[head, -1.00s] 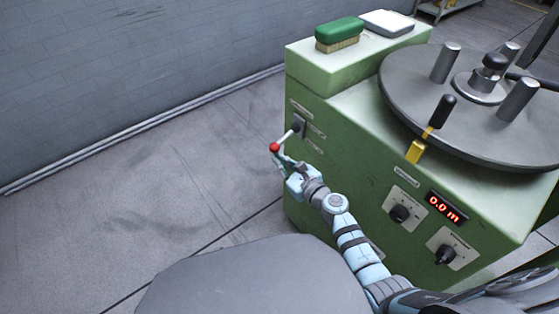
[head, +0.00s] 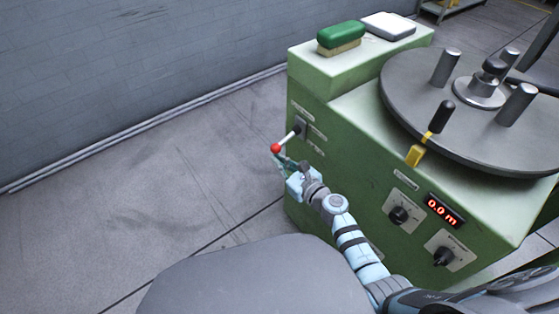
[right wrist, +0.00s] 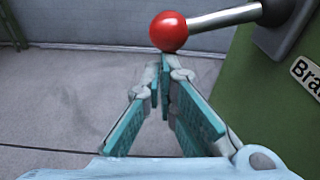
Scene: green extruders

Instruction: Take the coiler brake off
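The coiler brake is a lever (head: 287,140) with a red ball knob (head: 276,148) on the left face of the green coiler. It slants down and out from a dark slotted plate (head: 299,127). In the right wrist view the red knob (right wrist: 169,32) and silver rod (right wrist: 225,17) lie beyond my fingertips, beside a label partly reading "Bra". My right gripper (head: 281,160) is just below the knob. Its fingertips (right wrist: 162,66) are close together with nothing visible between them; I cannot tell whether they touch the knob. My left gripper is not in view.
Knobs and a red display (head: 444,211) are on the front. Floor (head: 150,190) left of the coiler is clear.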

